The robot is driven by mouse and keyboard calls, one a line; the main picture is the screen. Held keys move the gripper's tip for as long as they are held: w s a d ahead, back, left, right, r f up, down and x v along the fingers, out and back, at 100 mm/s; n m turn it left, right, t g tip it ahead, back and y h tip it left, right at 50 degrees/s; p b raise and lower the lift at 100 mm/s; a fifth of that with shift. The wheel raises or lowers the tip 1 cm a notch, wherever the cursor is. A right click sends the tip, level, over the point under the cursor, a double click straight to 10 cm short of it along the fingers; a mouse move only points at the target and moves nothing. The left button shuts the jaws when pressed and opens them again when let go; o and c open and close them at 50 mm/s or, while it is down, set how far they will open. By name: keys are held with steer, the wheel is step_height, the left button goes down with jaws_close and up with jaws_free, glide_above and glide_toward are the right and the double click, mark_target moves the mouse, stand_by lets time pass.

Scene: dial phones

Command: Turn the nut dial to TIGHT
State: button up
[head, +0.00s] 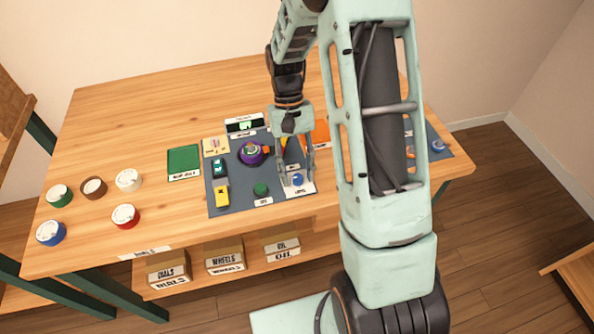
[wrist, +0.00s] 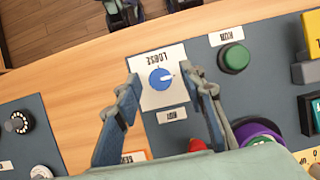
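A small label (wrist: 172,115) beside the plate seems to read NUT. In the head view the blue knob (head: 298,180) is at the front right of the grey panel. My gripper (wrist: 165,82) is open, with one finger on each side of the knob and visible gaps. In the head view my gripper (head: 298,179) points down over the plate; contact is not visible.
A green button (wrist: 235,58) and a purple dial (head: 252,153) are near the knob. A yellow block (head: 222,196) and several loose round dials, including a red one (head: 125,216), are farther left. Labelled boxes (head: 225,255) stand on the shelf below.

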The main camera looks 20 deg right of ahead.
steer(key=v, duration=1.2)
steer(key=shift+s, duration=0.1)
